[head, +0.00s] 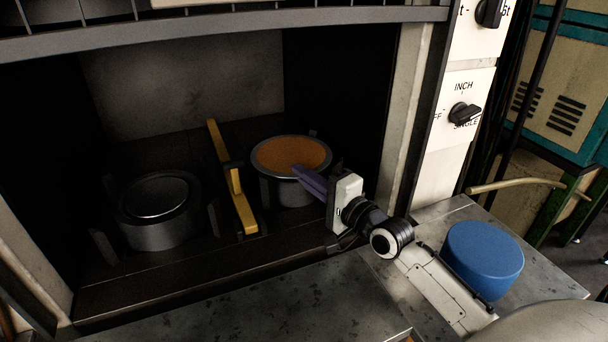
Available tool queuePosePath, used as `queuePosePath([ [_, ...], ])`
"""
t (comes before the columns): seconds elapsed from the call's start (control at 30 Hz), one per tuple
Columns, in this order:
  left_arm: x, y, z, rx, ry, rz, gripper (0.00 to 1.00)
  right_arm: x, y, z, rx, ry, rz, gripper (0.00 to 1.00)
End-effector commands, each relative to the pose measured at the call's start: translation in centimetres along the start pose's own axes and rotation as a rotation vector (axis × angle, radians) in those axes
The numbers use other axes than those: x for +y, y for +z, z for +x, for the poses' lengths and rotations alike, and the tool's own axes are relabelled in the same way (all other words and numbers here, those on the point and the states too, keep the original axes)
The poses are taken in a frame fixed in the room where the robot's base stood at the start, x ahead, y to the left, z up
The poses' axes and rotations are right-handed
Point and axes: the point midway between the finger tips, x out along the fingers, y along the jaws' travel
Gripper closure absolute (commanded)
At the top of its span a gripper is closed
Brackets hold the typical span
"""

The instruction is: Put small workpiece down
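My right gripper (304,176) reaches into the press opening from the right. Its purple fingers overlap the front right edge of a round grey die (288,188) with an orange-brown top (290,154). I cannot tell whether they touch it or how far apart the fingers are. No separate small workpiece shows clearly at the fingertips. A second round grey die (158,232) with a raised round centre stands to the left on the dark press bed. A blue round piece (483,255) rests on the metal surface at the right. My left gripper is out of view.
A yellow bar (239,205) stands between the two dies. Small upright posts stand around them. The press frame (402,110) closes the opening on the right, and a beam (230,30) crosses above. The front metal ledge (270,305) is largely clear.

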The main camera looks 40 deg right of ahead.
Motion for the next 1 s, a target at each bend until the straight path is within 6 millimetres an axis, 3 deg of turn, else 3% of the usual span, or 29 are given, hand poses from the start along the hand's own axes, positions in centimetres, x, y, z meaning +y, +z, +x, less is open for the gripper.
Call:
queuePosePath([
  [0.27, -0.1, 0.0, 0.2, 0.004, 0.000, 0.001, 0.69, 0.6, 0.0, 0.0, 0.000, -0.002, -0.001, 1.00],
  [0.4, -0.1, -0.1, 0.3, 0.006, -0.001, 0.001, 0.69, 0.7, 0.0, 0.0, 0.000, 0.001, 0.000, 0.79],
  [0.77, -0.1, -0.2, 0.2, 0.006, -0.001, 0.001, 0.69, 0.9, 0.1, 0.0, -0.001, 0.009, 0.001, 0.78],
  [0.9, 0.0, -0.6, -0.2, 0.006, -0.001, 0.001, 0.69, -0.3, 0.1, 0.0, -0.001, 0.007, 0.000, 0.78],
  [1.0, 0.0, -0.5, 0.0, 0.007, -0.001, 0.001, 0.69, 0.0, 0.1, -1.4, -0.001, 0.011, 0.001, 0.78],
])
